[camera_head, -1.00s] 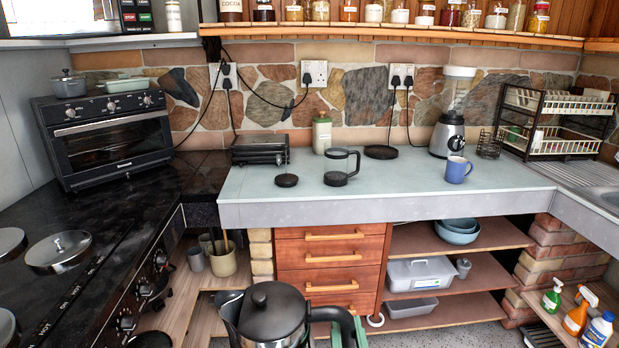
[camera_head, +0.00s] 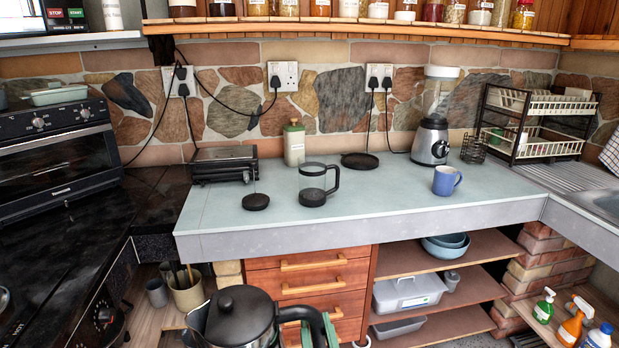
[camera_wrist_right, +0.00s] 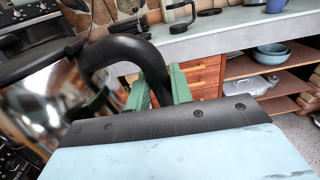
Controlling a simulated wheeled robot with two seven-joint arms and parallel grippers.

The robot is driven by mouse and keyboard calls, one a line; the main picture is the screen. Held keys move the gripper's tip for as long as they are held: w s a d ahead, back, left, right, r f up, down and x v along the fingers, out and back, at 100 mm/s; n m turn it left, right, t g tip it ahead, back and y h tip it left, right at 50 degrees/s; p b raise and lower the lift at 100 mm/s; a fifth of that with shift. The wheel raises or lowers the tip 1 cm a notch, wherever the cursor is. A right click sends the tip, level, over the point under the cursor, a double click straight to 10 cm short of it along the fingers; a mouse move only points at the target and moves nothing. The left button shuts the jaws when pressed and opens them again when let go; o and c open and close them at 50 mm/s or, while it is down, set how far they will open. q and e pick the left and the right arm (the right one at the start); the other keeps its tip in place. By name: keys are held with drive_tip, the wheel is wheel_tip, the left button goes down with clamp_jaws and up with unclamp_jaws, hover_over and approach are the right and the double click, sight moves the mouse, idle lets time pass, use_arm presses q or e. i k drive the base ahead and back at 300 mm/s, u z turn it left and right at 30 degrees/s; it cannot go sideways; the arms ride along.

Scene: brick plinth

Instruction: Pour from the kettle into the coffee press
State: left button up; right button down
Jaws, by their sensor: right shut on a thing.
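The coffee press (camera_head: 313,190), clear with a black base, rim and handle, stands upright and open-topped on the pale counter. Its handle points right. A round black disc (camera_head: 256,201), perhaps its lid, lies to its left. The kettle (camera_head: 240,318), dark-lidded with a shiny body, is low in front of the counter and looks upright; its bottom is cut off. My right gripper (camera_head: 318,333) is shut on the kettle's black handle; its green fingers also show around the handle in the wrist view (camera_wrist_right: 160,92). The kettle is apart from the press. My left gripper is not in view.
The counter (camera_head: 400,205) is clear in front of the press. A green-grey bottle (camera_head: 294,144) and black round plate (camera_head: 360,161) stand behind it. A blue mug (camera_head: 446,181) and blender (camera_head: 430,140) are to the right, a black grill (camera_head: 222,164) to the left.

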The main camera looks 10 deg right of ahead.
sight(312, 168)
drive_tip(key=i, duration=1.1)
